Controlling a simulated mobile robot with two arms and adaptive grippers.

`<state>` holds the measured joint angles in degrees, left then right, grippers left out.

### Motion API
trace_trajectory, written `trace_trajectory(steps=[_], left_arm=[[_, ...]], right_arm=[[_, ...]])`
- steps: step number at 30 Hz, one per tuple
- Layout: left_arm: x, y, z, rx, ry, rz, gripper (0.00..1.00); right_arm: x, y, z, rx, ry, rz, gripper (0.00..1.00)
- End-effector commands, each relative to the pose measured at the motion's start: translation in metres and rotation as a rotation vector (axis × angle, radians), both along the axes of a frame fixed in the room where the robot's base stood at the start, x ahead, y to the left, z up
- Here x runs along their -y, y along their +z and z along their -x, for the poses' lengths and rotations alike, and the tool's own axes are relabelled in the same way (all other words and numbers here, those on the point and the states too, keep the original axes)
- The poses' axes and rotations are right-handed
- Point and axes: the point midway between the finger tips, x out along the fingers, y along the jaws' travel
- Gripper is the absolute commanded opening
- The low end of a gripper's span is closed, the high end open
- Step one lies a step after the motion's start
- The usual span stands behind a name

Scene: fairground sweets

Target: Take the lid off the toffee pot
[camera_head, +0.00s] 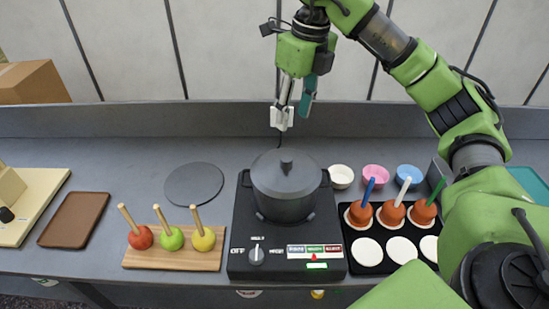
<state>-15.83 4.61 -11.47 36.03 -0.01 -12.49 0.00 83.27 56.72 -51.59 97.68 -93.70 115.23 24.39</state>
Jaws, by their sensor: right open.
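The toffee pot (284,200) is dark grey and stands on the black hob (252,229) in the middle of the counter. Its lid (280,172) sits on the pot, with a dark knob (286,159) at its centre. My right gripper (290,116) hangs above and behind the pot, clear of the lid, with its fingers pointing down. It is open and empty. My left gripper is not in the view.
A board (139,258) with three apples on sticks stands left of the hob. Right of it are a black tray (377,243) with dipped apples and white rounds, and three small bowls, one pink (375,176). A flat grey disc (194,182) lies back left, and a brown tray (74,220) further left.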

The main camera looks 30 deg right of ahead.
Motion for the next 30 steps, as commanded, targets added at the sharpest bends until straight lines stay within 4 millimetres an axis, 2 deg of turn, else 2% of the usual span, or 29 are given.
trace_trajectory(steps=[4, 10, 14, 17, 24, 30], left_arm=[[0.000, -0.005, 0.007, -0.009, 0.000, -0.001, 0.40], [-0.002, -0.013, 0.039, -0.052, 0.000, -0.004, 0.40], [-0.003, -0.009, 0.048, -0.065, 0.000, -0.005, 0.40], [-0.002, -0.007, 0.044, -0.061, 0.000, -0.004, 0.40], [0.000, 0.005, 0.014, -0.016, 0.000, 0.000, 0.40], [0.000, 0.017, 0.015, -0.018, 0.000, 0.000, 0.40]], right_arm=[[-0.001, -0.018, -0.001, -0.004, 0.002, -0.001, 0.41], [-0.003, -0.053, -0.006, -0.006, 0.004, -0.002, 0.41], [-0.003, -0.070, -0.008, -0.004, 0.002, -0.001, 0.41], [-0.003, -0.080, -0.010, -0.002, 0.001, 0.000, 0.41], [-0.004, -0.097, -0.009, -0.005, 0.001, 0.000, 0.41], [-0.007, -0.126, -0.010, -0.005, 0.001, -0.001, 0.41]])
